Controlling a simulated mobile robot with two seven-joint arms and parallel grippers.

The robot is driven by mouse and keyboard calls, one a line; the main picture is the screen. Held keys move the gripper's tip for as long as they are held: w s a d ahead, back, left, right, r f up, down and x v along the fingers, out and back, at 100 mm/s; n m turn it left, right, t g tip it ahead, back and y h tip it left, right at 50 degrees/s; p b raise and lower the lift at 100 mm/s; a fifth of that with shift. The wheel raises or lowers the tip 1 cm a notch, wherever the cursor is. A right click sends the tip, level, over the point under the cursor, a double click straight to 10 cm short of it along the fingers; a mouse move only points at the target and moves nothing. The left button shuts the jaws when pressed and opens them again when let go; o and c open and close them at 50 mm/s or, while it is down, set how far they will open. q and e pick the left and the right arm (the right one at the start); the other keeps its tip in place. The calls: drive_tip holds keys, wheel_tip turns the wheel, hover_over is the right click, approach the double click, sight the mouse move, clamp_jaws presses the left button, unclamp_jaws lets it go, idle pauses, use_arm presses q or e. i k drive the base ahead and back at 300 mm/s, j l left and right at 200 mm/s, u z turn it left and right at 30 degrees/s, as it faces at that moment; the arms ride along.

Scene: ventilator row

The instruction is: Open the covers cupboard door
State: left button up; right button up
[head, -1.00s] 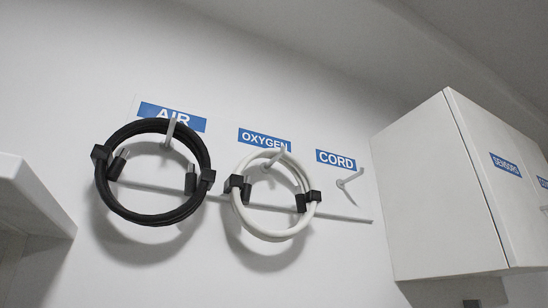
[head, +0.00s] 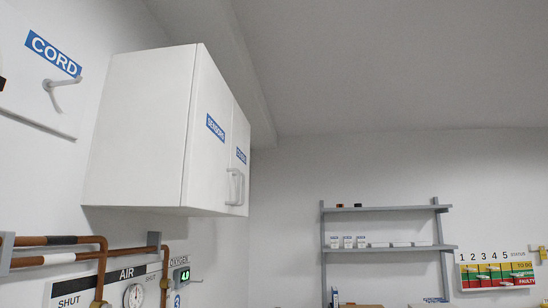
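A white wall cupboard (head: 150,130) hangs at the left of the head view, seen at an angle from its side. Its nearer door carries a blue SENSORS label (head: 215,128). The farther door (head: 241,135) has a blue label (head: 241,155), too small and slanted to read surely. Grey handles (head: 236,186) sit close together near the doors' meeting edge. Both doors look shut. Neither of my grippers shows in the view.
Copper pipes (head: 60,258) and AIR and OXYGEN panels with a gauge (head: 134,296) lie below the cupboard. An empty CORD hook (head: 58,88) is at left. A grey shelf rack (head: 388,209) and a coloured status board (head: 497,270) stand against the far wall.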

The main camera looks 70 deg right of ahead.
sight(241, 135)
drive_tip(key=l+z, duration=0.1)
drive_tip(key=z, duration=1.6)
